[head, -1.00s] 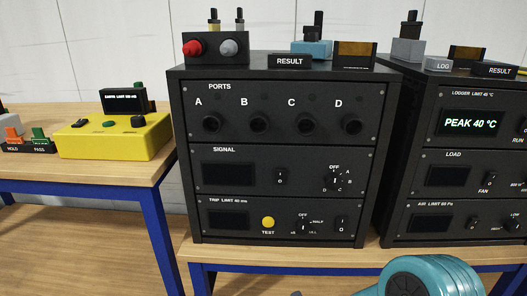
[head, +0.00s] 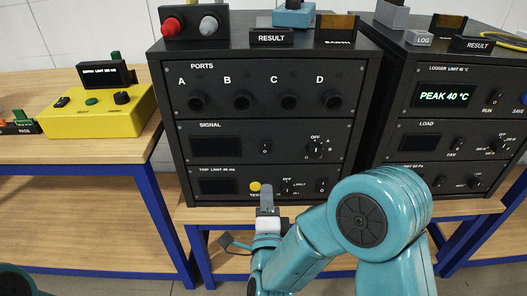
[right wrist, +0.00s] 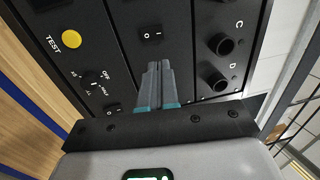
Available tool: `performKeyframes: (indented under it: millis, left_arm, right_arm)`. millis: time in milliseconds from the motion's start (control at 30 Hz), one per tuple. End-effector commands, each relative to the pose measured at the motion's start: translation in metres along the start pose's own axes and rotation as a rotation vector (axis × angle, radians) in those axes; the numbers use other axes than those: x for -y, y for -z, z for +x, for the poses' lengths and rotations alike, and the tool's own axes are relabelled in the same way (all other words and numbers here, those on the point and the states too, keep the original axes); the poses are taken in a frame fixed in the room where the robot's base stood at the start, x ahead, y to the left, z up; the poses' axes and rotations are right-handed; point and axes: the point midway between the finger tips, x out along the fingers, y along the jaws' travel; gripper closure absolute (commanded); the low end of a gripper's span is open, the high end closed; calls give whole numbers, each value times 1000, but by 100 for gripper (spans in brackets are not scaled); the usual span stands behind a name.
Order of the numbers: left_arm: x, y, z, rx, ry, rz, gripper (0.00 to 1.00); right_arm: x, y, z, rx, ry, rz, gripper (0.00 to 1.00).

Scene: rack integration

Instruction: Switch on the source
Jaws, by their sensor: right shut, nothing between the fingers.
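The black rack (head: 172,128) stands on the bench with PORTS, SIGNAL and TRIP panels. The SIGNAL panel has a dark display (head: 216,146), a small rocker switch (head: 265,147) and a rotary knob (head: 315,149). The rocker, marked O and I, also shows in the right wrist view (right wrist: 152,37), just beyond my fingertips. Its position is too small to tell. My right gripper (head: 267,190) is shut and empty, in front of the TRIP panel near the yellow TEST button (head: 255,187). It also shows in the right wrist view (right wrist: 158,66). My left gripper is not in view.
The TRIP panel has its own knob (head: 287,187) and rocker (head: 322,186) close to my right gripper. A second rack (head: 385,151) stands at the right, its display reading PEAK 40 °C. A yellow box (head: 95,115) sits on the left bench.

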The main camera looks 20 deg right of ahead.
Motion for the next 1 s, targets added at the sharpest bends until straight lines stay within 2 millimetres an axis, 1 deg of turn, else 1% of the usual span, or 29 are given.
performKeyframes:
  millis: [67, 167, 400, 600, 700, 800, 1000]
  left_arm:
    - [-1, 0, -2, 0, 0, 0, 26]
    - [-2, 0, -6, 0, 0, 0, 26]
    - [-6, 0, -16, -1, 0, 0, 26]
    - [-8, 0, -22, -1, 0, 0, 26]
    - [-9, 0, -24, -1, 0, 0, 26]
    - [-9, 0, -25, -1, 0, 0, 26]
    - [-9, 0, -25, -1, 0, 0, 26]
  right_arm:
    - [1, 0, 8, -3, 0, 0, 100]
    - [2, 1, 24, -4, 1, 0, 100]
    - [2, -1, 78, 1, 1, -1, 100]
    - [1, -2, 115, 1, 0, 0, 100]
    - [0, -2, 128, 4, -1, -1, 100]
    - [0, -2, 135, 4, 0, -1, 100]
    - [-1, -2, 139, 5, -1, -1, 100]
